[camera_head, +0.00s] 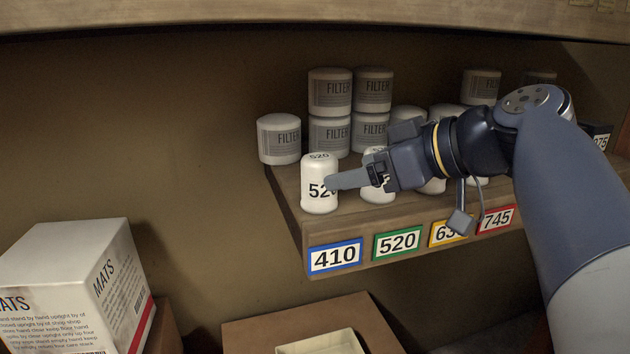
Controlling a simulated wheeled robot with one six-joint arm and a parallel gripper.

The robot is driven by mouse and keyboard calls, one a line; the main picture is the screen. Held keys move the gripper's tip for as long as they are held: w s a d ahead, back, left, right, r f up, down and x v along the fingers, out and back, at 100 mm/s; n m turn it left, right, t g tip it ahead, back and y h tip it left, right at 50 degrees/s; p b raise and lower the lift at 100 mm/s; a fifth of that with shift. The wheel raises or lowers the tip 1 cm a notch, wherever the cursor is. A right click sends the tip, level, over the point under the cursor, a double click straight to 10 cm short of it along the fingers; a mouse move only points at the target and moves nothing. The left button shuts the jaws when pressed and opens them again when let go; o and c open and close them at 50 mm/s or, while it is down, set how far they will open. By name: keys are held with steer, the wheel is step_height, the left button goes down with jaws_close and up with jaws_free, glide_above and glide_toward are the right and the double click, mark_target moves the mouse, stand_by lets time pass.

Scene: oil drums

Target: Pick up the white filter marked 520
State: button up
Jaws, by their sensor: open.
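The white filter marked 520 (318,184) stands upright at the front left of the shelf, above the blue 410 label. Its top also reads 520, and the last digit on its side is partly covered. My gripper (335,182) reaches in from the right, with a finger across the filter's right side. The jaws are open; I cannot tell whether the finger touches the filter or whether the filter is between the jaws. Another white filter (372,160) stands just to the right, mostly hidden behind my gripper.
Grey-labelled filters (330,92) stand stacked behind, with a single one (279,139) at the left end. Number labels (398,243) line the shelf's front edge (370,268). A MATS box (75,285) and an open carton (300,318) are below. The left wall area is clear.

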mark_target(319, 177)
steer(key=shift+x, duration=1.25)
steer(key=shift+p+x, duration=0.3)
steer(key=shift+x, duration=2.8)
steer(key=shift+w+d+r, duration=0.1)
steer(key=shift+w, duration=0.05)
steer(key=c, duration=1.2)
